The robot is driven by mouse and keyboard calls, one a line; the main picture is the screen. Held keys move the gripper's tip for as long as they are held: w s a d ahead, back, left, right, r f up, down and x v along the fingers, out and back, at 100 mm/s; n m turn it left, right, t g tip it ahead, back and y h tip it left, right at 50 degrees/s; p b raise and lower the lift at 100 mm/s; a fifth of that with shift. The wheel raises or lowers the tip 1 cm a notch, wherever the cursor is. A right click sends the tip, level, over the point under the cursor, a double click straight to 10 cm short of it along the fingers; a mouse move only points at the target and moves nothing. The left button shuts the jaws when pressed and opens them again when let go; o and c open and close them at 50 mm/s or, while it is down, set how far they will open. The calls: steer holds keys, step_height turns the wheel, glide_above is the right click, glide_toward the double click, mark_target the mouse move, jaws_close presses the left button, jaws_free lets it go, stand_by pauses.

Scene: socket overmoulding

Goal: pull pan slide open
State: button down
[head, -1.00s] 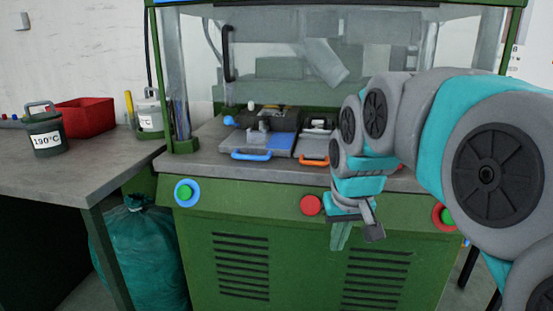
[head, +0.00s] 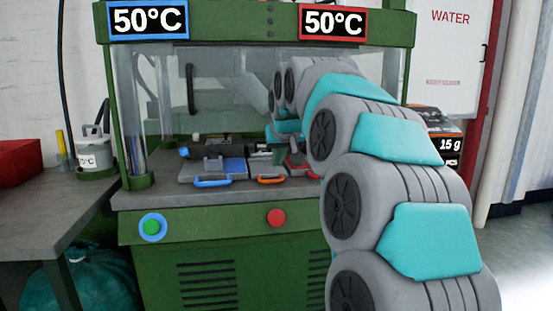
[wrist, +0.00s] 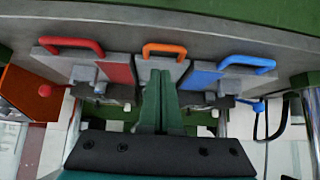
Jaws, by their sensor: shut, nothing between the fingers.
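Three slides sit side by side on the green machine's shelf. The left has a blue handle (head: 212,182), the middle an orange handle (head: 271,180), the right a red handle (head: 301,172). No label shows which is the pan slide. In the wrist view the order is mirrored: red handle (wrist: 72,43), orange handle (wrist: 165,47), blue handle (wrist: 247,60). My gripper (wrist: 160,75) is shut and empty, its fingers over the middle slide close to the orange handle. I cannot tell whether they touch the slide. In the head view my arm partly hides the right slide.
The clear guard (head: 160,90) stands around the work area below two 50°C displays (head: 148,20). A green button (head: 152,227) and a red button (head: 277,217) are on the machine's front. A side table (head: 40,200) with a red bin (head: 15,162) stands at left.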

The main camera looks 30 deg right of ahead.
mark_target(274, 173)
steer(key=x, duration=0.7)
steer(key=shift+w+f, duration=0.1)
steer(key=shift+f, duration=0.15)
steer(key=s+a+b, duration=0.2)
steer(key=s+a, duration=0.1)
steer(key=s, duration=0.9)
steer(key=s+a+b, duration=0.2)
steer(key=s+a, duration=0.2)
steer(key=s, duration=0.9)
steer(key=s+a+b, duration=0.2)
steer(key=s+a, duration=0.1)
steer(key=s, duration=0.9)
steer(key=shift+s+a, duration=0.25)
steer(key=shift+a, duration=0.1)
steer(key=shift+r, duration=0.15)
